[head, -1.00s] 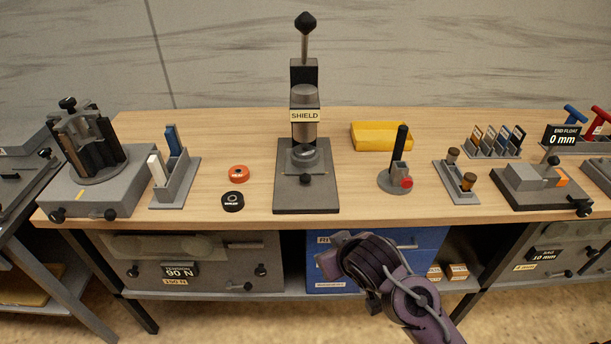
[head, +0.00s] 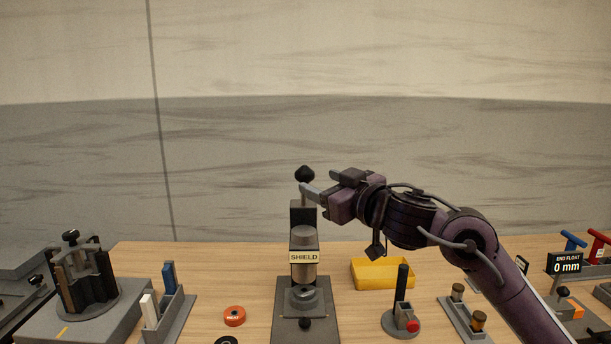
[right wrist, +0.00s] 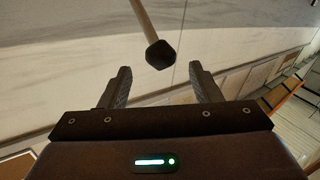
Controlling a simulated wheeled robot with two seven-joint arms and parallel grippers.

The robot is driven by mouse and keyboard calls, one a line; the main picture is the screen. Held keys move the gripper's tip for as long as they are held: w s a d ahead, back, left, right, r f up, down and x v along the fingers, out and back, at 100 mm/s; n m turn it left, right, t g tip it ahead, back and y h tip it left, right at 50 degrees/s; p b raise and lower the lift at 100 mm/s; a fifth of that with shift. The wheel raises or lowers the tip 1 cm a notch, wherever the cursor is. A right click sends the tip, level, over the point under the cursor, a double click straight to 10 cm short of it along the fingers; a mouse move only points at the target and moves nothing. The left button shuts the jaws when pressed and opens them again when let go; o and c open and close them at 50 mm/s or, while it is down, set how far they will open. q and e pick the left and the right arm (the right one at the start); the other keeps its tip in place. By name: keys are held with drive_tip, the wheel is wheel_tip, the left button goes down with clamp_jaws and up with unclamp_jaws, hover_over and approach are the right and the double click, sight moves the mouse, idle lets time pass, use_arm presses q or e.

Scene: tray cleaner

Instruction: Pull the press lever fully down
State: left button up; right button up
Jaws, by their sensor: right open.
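The press (head: 304,262) stands on the bench with its SHIELD label facing me. Its lever is up, topped by a black knob (head: 305,174); the rod just below the knob is largely hidden behind my gripper's fingers. My right gripper (head: 308,192) reaches in from the right, with its fingertips at the lever just under the knob. In the right wrist view the gripper (right wrist: 160,82) is open and empty. The knob (right wrist: 160,54) shows beyond the fingertips, about midway between them, and I see no contact. My left gripper is out of view.
A yellow tray (head: 383,273) and a small stand with a black post and red button (head: 402,312) are right of the press. An orange ring (head: 234,316) and a slotted holder (head: 172,312) are left of it. The air above the bench's left side is clear.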

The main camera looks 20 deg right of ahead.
sight(311, 178)
drive_tip(key=p+x, duration=0.2)
drive_tip(key=x, duration=0.4)
drive_tip(key=shift+w+a, duration=0.15)
drive_tip(key=shift+w, duration=0.15)
drive_tip(key=shift+f, duration=0.1)
